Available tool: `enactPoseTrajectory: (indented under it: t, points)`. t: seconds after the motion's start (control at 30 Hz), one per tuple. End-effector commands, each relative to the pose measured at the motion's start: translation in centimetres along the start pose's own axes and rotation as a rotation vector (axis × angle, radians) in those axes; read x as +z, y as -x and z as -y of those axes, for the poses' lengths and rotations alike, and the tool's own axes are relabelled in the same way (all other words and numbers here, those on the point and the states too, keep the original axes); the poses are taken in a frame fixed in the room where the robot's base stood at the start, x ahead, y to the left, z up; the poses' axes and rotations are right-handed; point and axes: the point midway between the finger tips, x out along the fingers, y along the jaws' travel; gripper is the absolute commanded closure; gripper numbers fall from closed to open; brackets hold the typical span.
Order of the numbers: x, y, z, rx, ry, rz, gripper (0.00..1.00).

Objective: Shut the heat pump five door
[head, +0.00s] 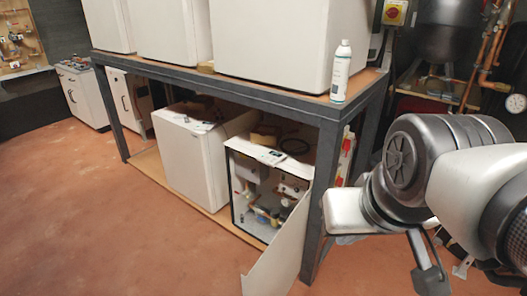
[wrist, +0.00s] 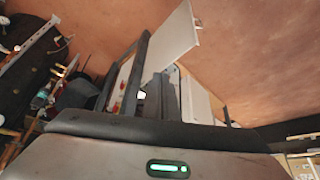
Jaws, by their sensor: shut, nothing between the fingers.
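The heat pump with its front open (head: 238,200) stands on the low shelf at the right end of the rack, with pipes and fittings showing inside. Its white door (head: 279,258) stands open, swung out toward me, and its lower end is cut off by the picture's bottom edge. The door also shows tilted in the wrist view (wrist: 175,42). My gripper (head: 346,212) is right of the door, apart from it and beside the rack's front right post. It is shut and empty; its fingertips are not clearly visible.
The dark rack post (head: 322,200) stands close to the door and my gripper. A closed white unit (head: 188,160) sits left of the open one. A spray bottle (head: 341,72) stands on the upper shelf. The red-brown floor (head: 120,225) is clear at left.

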Motion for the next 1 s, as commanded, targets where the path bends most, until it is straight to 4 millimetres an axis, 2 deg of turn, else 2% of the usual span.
enactPoseTrajectory:
  t: [0.03, 0.37, 0.47, 0.77, 1.0]
  points:
    - [0.4, -1.5, 0.2, -0.014, -0.027, 0.043, 1.00]
    - [2.2, -9.0, 2.4, -0.130, -0.241, 0.318, 1.00]
    - [3.1, -12.5, 3.0, -0.182, -0.341, 0.433, 1.00]
    - [5.8, -25.2, 4.9, -0.423, -0.760, 0.802, 1.00]
    - [7.3, -35.9, 5.2, -0.668, -1.153, 1.017, 1.00]
